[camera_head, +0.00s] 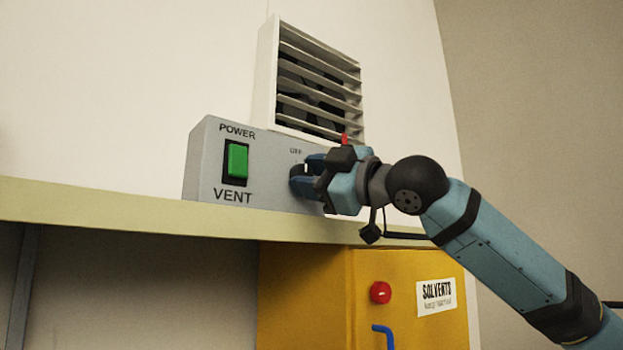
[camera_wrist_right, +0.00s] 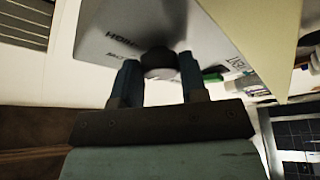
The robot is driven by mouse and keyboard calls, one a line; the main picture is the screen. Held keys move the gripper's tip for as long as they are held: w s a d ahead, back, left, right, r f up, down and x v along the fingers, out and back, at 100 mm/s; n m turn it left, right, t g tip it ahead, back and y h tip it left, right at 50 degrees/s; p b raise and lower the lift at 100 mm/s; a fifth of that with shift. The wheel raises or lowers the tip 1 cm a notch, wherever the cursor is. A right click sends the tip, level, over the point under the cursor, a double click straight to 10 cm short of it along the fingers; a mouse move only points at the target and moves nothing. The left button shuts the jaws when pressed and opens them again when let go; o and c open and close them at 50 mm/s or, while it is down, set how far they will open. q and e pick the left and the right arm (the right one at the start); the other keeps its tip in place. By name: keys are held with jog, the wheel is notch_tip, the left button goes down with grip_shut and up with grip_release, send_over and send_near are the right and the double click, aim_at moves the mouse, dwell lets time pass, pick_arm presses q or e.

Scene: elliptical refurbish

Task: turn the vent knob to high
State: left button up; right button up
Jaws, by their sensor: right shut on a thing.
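The vent control box (camera_head: 212,150) is a grey box on a shelf, with a green power switch (camera_head: 237,160) above the label VENT. The vent knob (camera_wrist_right: 159,62) is dark and round in the right wrist view, between the two fingers of my right gripper (camera_wrist_right: 156,82). My right gripper also shows in the head view (camera_head: 306,180), shut on the knob at the box's front. The gripper hides most of the knob in the head view, and I cannot tell its pointer setting. The label HIGH shows beside the knob in the wrist view. My left gripper is out of view.
A louvred vent (camera_head: 315,85) is on the wall above the box. The shelf edge (camera_head: 130,210) runs under the box. Below it stands a yellow solvents cabinet (camera_head: 310,290) with a red button (camera_head: 380,292) and a blue handle (camera_head: 385,335).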

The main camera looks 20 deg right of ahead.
jog(key=m+t+h+b, duration=0.1)
jog(key=m+h+b, duration=0.2)
jog(key=m, duration=0.5)
jog(key=m+t+h+b, duration=0.2)
jog(key=m+b, duration=0.3)
jog(key=m, duration=0.3)
jog(key=a+m+t+h+b, duration=0.1)
jog(key=m+h+b, duration=0.3)
jog(key=m, duration=0.4)
jog(key=shift+s+f+t+h, duration=0.2)
jog(key=shift+t+h, duration=0.3)
jog(key=shift+t, duration=0.2)
jog(key=shift+r+m, duration=0.1)
jog(key=shift+m, duration=0.3)
jog(key=o, duration=0.9)
jog(key=shift+d, duration=0.1)
jog(key=shift+b, duration=0.3)
